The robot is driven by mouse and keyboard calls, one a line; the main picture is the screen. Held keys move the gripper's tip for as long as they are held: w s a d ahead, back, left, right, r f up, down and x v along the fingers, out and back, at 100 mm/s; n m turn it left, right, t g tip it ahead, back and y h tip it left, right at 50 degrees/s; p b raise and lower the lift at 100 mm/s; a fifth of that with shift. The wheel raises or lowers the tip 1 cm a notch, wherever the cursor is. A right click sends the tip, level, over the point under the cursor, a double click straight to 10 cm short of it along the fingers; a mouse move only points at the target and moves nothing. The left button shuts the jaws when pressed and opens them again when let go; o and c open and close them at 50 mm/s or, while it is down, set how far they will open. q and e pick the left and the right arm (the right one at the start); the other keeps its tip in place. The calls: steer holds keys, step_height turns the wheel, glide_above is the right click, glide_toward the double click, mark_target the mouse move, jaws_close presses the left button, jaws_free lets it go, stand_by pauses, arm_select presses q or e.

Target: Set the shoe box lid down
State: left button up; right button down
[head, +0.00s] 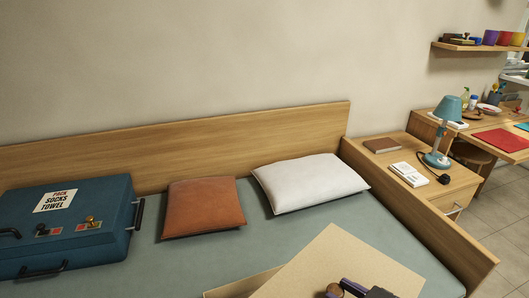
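The flat tan shoe box lid (335,248) is at the bottom middle, over the bed, and the lower frame edge cuts it off. A tan edge (240,284), perhaps of the box, shows at its lower left. A dark gripper with purple parts (356,289), which looks like my right one, is at the bottom edge over the lid. A small round brown piece (334,290) shows beside it. Most of this gripper is out of frame, so its fingers and any hold on the lid cannot be made out. My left gripper is not in view.
A blue suitcase (95,250) lies on the green bed (185,276) at left. An orange cushion (203,205) and a white pillow (310,182) lie behind the lid. A nightstand (455,190) with a lamp (440,135) stands at right. Some bed surface is bare.

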step_height(320, 180, up, 6)
steer(key=s+d+n+g+y, duration=0.1)
steer(key=s+n+g+y, duration=0.1)
steer(key=n+g, duration=0.1)
steer(key=shift+r+y, duration=0.25)
steer(key=shift+y, duration=0.15)
